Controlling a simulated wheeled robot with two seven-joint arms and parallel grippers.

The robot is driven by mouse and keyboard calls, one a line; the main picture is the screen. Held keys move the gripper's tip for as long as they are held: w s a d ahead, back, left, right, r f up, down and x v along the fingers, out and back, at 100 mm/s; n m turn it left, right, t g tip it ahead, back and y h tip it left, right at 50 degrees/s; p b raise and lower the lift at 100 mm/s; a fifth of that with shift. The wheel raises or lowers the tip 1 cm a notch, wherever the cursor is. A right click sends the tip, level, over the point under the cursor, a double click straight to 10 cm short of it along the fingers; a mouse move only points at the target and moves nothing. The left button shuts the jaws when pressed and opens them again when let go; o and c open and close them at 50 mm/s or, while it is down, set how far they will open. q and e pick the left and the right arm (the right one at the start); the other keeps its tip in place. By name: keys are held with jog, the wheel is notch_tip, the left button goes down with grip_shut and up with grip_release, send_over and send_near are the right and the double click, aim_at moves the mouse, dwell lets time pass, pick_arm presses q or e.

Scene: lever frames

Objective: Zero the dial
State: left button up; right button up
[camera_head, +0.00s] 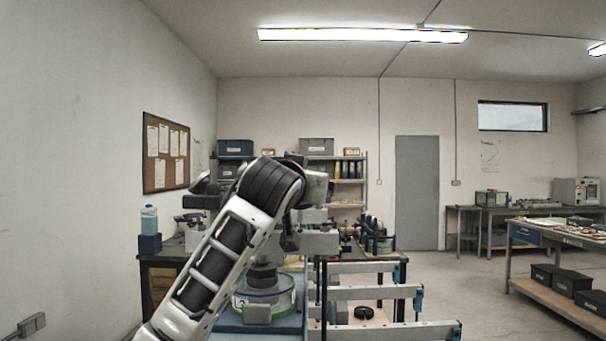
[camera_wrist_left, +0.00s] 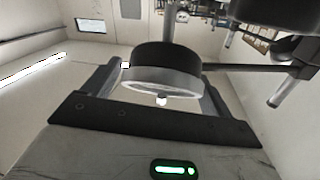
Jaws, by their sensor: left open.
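In the left wrist view a round knob-like part (camera_wrist_left: 165,75), dark on its side with a pale rim and a small white tip, lies between the fingers of my left gripper (camera_wrist_left: 160,88). The gripper is open around it; contact cannot be told. I cannot tell whether this part is the dial, and no scale or pointer is readable. In the head view my left arm crosses the workbench and hides much of it; the fingers are not clear there. A round, green-rimmed base (camera_head: 268,300) shows behind the arm. My right gripper is not in view.
Grey horizontal bars with blue ends (camera_head: 385,293) stick out to the right of the bench. Dark upright cylinders (camera_head: 375,238) stand on the bench behind them. A bottle (camera_head: 149,219) stands on a blue block at the left. Floor is open toward the right table (camera_head: 560,236).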

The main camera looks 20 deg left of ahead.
pick_arm(q)
jog(key=shift+w, duration=0.25)
jog(key=c, duration=1)
jog(key=shift+m+h, duration=0.3)
jog(key=shift+m, duration=0.2)
jog(key=m+h, duration=0.2)
jog(key=m, duration=0.1)
jog(key=shift+d+m+g+h, duration=0.25)
jog(key=shift+m+g+h, duration=0.05)
jog(key=shift+h, duration=0.1)
jog(key=shift+d+f+m+g+h, duration=0.15)
jog(key=shift+m+g+h, duration=0.2)
jog(key=shift+m+h, duration=0.4)
jog(key=shift+d+m+g+h, duration=0.1)
jog(key=shift+m+g+h, duration=0.3)
jog(key=shift+m, duration=0.55)
